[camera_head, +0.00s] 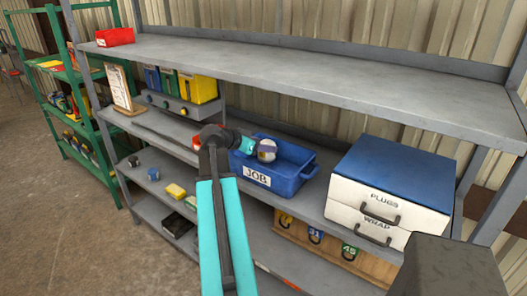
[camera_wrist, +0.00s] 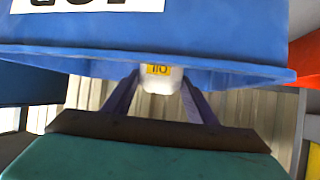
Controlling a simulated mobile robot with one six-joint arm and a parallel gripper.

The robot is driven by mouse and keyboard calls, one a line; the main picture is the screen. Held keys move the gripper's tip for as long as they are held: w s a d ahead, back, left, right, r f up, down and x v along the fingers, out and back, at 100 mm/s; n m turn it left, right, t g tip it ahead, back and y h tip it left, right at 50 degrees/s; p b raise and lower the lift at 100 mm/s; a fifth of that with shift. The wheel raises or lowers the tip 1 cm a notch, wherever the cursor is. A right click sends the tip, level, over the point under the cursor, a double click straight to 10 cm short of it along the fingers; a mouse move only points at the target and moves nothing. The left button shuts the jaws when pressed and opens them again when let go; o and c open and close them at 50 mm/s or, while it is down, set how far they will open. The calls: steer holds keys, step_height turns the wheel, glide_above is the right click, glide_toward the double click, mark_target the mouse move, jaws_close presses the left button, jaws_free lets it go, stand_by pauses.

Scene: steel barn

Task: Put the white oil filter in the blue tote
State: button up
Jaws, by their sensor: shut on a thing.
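The blue tote (camera_head: 284,184), with a JOB label on its front, stands on the middle shelf. It also fills the top of the wrist view (camera_wrist: 200,35), where the label appears upside down. My gripper (camera_head: 257,147) reaches over the tote from its left side. It is shut on the white oil filter (camera_head: 267,150), which appears over the tote's opening. In the wrist view the filter (camera_wrist: 160,82) shows white with a yellow label between the two fingers, partly hidden by the tote's rim. I cannot tell whether the filter touches the tote.
A white and blue drawer cabinet (camera_head: 385,190) stands right of the tote. A grey bin (camera_head: 180,106) with several coloured packs is to the left, beside a clipboard (camera_head: 121,89). The upper shelf (camera_head: 300,70) runs above the tote. A wooden board with numbered hooks (camera_head: 325,250) is below.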

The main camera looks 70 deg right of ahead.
steer(key=shift+f+p, duration=0.3)
steer(key=shift+f, duration=0.95)
steer(key=shift+f, duration=0.1)
steer(key=o, duration=1.2)
steer(key=shift+w+a+r, duration=0.2)
steer(key=shift+a+r, duration=0.05)
steer(key=shift+a, duration=0.05)
steer(key=b+v, duration=0.3)
steer(key=v, duration=0.8)
steer(key=shift+a+r, duration=0.1)
steer(key=shift+r, duration=0.1)
